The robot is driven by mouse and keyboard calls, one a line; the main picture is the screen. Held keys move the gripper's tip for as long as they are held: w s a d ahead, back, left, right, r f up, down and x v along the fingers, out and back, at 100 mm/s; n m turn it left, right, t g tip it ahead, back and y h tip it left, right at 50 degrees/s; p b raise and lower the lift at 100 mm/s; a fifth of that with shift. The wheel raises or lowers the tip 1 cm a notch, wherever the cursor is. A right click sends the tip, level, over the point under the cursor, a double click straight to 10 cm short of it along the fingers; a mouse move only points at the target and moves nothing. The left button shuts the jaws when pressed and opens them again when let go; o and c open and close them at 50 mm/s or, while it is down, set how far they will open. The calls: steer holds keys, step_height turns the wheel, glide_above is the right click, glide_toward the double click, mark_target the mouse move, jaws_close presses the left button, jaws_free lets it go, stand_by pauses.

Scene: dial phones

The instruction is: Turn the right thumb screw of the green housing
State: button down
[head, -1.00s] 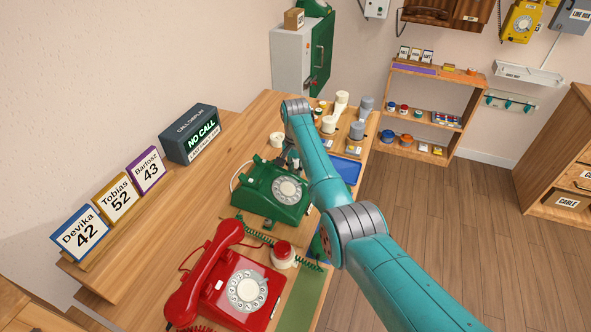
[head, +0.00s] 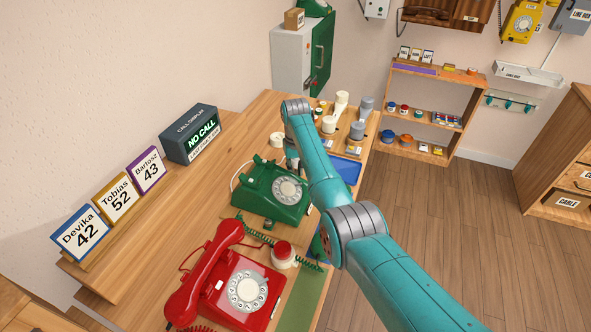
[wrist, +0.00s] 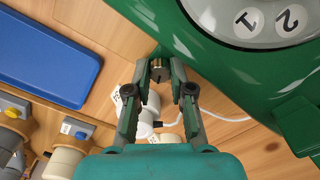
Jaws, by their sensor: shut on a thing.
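The green housing is the green dial phone (head: 270,196) on the bench, beyond the red phone. In the wrist view its glossy green shell (wrist: 215,75) and part of its dial (wrist: 250,20) fill the upper right. A small metal thumb screw (wrist: 159,73) stands at the shell's edge. My gripper (wrist: 160,68) has one finger on each side of this screw and is shut on it. In the head view my gripper (head: 293,160) is at the phone's far side, partly hidden by my arm, and the screw cannot be made out.
A red phone (head: 243,288) and a red-topped button (head: 283,252) are in front of the green phone. A blue tray (wrist: 45,55) lies beside it. White cylindrical parts (wrist: 147,115) stand close under my fingers, and a white cord (wrist: 225,117) runs near them.

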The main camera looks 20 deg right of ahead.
steer(key=shift+n, duration=0.3)
steer(key=c, duration=1)
jaws_free()
